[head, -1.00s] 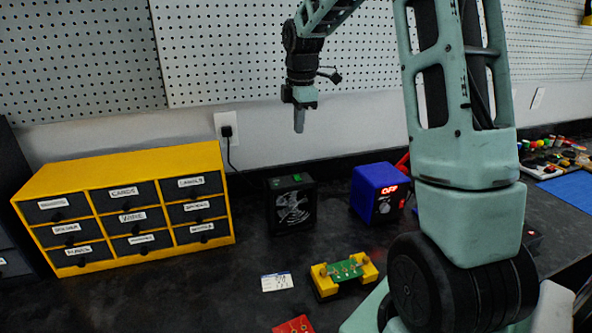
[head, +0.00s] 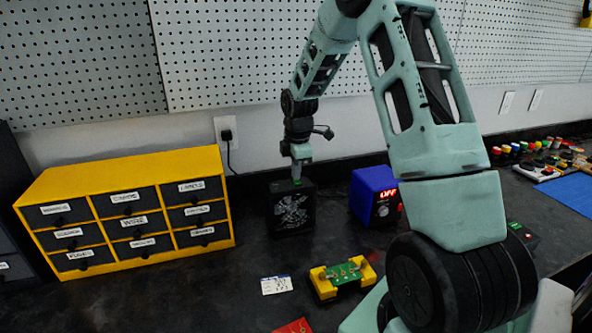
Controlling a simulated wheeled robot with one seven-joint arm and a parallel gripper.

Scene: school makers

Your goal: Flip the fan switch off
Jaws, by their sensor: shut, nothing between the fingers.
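A small black fan (head: 291,210) stands on the dark worktop against the back, its round grille facing me. In the earlier head view a green switch shows on its top; now my gripper mostly covers that spot. My gripper (head: 296,178) is shut and empty, pointing down, with its tips at the fan's top edge. I cannot tell whether the tips touch the switch, nor which way it is set.
A yellow drawer cabinet (head: 120,171) stands to the left. A blue box (head: 373,195) with a red OFF display stands right of the fan. A yellow holder with a green board (head: 343,275) and a white card (head: 277,285) lie in front. A wall outlet (head: 226,131) is behind.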

